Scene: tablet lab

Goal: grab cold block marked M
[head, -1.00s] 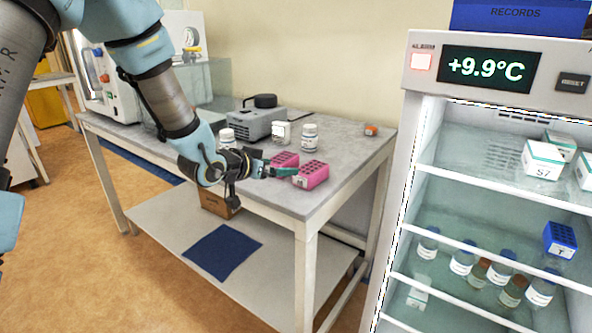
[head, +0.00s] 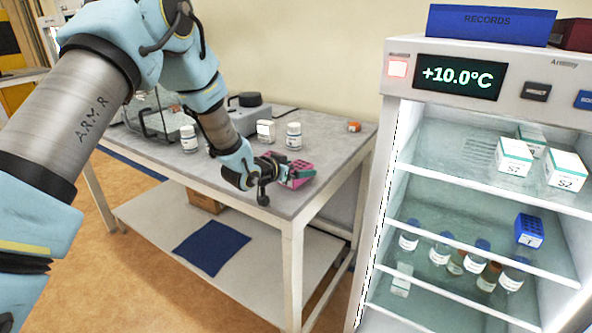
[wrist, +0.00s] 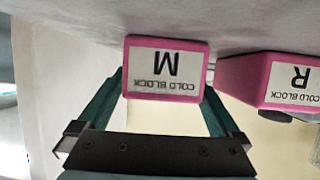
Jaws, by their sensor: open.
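The pink cold block marked M (wrist: 166,88) is in the middle of the wrist view, its label upside down. My gripper (head: 291,178) is open, with one green finger on each side of the M block. The wrist view shows small gaps beside the block; whether a finger touches it I cannot tell. A second pink cold block, marked R (wrist: 287,86), stands close on the right in the wrist view. In the head view, pink blocks (head: 301,168) show at the table's front edge, partly hidden by my gripper, and their labels cannot be read.
A blue mat (head: 211,248) lies on the lower shelf.

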